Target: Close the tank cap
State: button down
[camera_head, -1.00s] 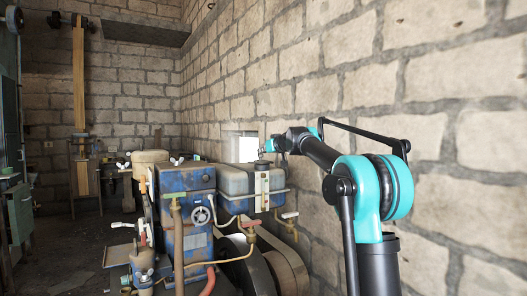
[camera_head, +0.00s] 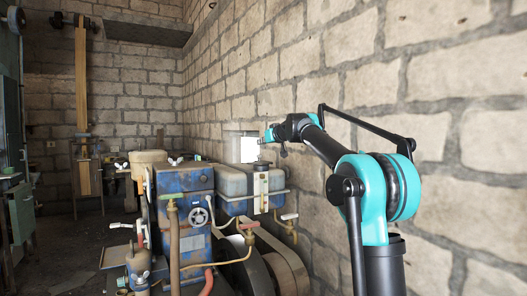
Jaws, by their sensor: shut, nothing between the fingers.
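The tank (camera_head: 234,181) is a grey-blue box with a dark band, mounted on the right side of the blue engine (camera_head: 184,179). A small dark cap (camera_head: 261,165) shows at the tank's top right, above a pale vertical strip. It is too small to tell whether it is fully closed. My gripper (camera_head: 264,139) is above the cap, apart from it, at the end of my arm reaching in from the right. Its fingers are small in view; they look shut and empty.
A block wall (camera_head: 340,80) runs close behind my arm on the right. Pipes and valves (camera_head: 172,225) stand in front of the engine, and a large belt wheel (camera_head: 285,262) is below the tank. A bright opening (camera_head: 247,149) is in the wall behind the tank.

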jog(key=v, duration=1)
jog(key=s+d+f+m+g+h, duration=0.1)
jog(key=s+d+f+g+h, duration=0.15)
jog(key=s+f, duration=1)
jog(key=s+d+f+m+g+h, duration=0.15)
jog(key=s+d+f, duration=0.4)
jog(key=f, duration=1.25)
jog(key=s+d+f+m+g+h, duration=0.1)
jog(key=s+f+g, duration=0.2)
jog(key=s+f, duration=1)
jog(key=s+d+f+m+g+h, duration=0.1)
jog(key=s+d+f, duration=0.2)
jog(key=s+f, duration=0.4)
jog(key=s+d+f+m+g+h, duration=0.1)
jog(key=s+d+f+m, duration=0.1)
jog(key=s+d+f, duration=0.2)
jog(key=s+f, duration=0.3)
jog(key=f, duration=0.2)
jog(key=shift+s+h, duration=0.3)
jog(key=shift+s, duration=0.05)
